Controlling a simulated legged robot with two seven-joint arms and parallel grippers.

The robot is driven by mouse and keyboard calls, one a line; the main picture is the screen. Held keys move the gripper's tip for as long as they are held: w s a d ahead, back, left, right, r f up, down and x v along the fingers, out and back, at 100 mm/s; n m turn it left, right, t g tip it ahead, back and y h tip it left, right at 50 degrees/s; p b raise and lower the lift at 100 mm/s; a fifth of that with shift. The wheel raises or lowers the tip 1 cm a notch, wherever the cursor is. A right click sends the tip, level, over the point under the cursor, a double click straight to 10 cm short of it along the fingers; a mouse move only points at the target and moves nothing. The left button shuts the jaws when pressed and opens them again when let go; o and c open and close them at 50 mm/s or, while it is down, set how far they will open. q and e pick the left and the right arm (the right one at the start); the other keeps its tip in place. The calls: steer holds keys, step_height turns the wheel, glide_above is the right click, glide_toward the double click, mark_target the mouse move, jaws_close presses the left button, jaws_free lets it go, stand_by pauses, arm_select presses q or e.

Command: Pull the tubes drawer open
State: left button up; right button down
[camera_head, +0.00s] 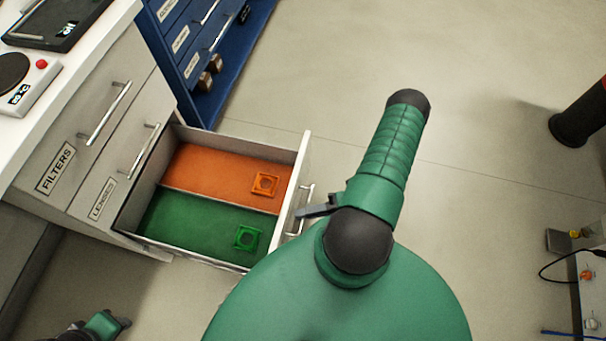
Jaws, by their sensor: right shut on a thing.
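A drawer (301,172) stands pulled out from the white cabinet, below the drawers labelled FILTERS and what reads like LENSES. Its own label is out of sight, so I cannot read whether it says tubes. Inside are an orange section and a green section, each with a small square holder of the same colour. My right gripper (310,210) is at the bar handle (304,197) on the drawer's front and is shut on it; my green arm hides part of the area. My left gripper (122,322) is at the lower left, away from the drawer; its jaws are too unclear to judge.
The FILTERS drawer (85,120) and the drawer below it (125,165) are shut. A blue cabinet (200,45) stands behind. A hotplate (22,80) sits on the white bench. The floor right of the drawer is clear; a bench with parts (588,285) stands far right.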

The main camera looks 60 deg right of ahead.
steer(key=shift+s+f, duration=0.1)
steer(key=shift+f, duration=0.1)
steer(key=c, duration=1.5)
jaws_free()
steer(key=shift+d+r, duration=0.1)
steer(key=p+v, duration=0.1)
steer(key=v, duration=1.5)
steer(key=shift+s+d+r, duration=0.15)
steer(key=shift+s+d, duration=0.1)
